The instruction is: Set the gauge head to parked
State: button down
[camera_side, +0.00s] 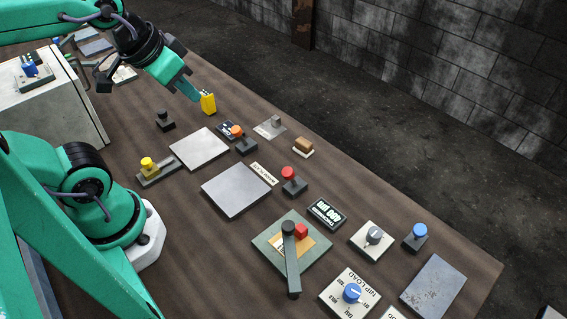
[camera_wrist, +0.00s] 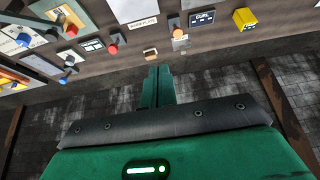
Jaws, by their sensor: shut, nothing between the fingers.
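I cannot tell which control is the gauge head; no label for it is legible. A yellow knob (camera_side: 147,163) stands on a grey slotted base (camera_side: 158,176), perhaps a slider. A yellow block (camera_side: 208,102) stands near the table's far edge; it also shows in the wrist view (camera_wrist: 244,18). My gripper (camera_side: 194,95) is shut and empty, above the table close to the yellow block's left side in the side view. Its closed fingers (camera_wrist: 158,74) point toward a small brown rocker (camera_wrist: 150,53) in the wrist view. That rocker sits on a pale base in the side view (camera_side: 303,146).
Knobs crowd the table: orange (camera_side: 237,131), red (camera_side: 288,173) and blue (camera_side: 420,230). A dark lever (camera_side: 290,262) lies over a green plate (camera_side: 264,241). Bare grey plates (camera_side: 237,190) lie between them. A white cabinet (camera_side: 60,105) stands at left.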

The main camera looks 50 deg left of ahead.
jog(key=c, duration=2.2)
grip_release()
jog(key=c, duration=1.4)
grip_release()
jog(key=shift+w+d, duration=0.1)
jog(key=shift+c, duration=0.2)
jog(key=shift+o, duration=1.2)
jog(key=shift+w+d, duration=0.1)
jog(key=shift+d, duration=0.1)
jog(key=m+g, duration=0.5)
jog(key=g, duration=0.1)
send_over(288, 225)
notch_tip(288, 225, down, 9)
jog(key=shift+d+r, duration=0.1)
jog(key=shift+r, duration=0.05)
jog(key=shift+f, duration=3.9)
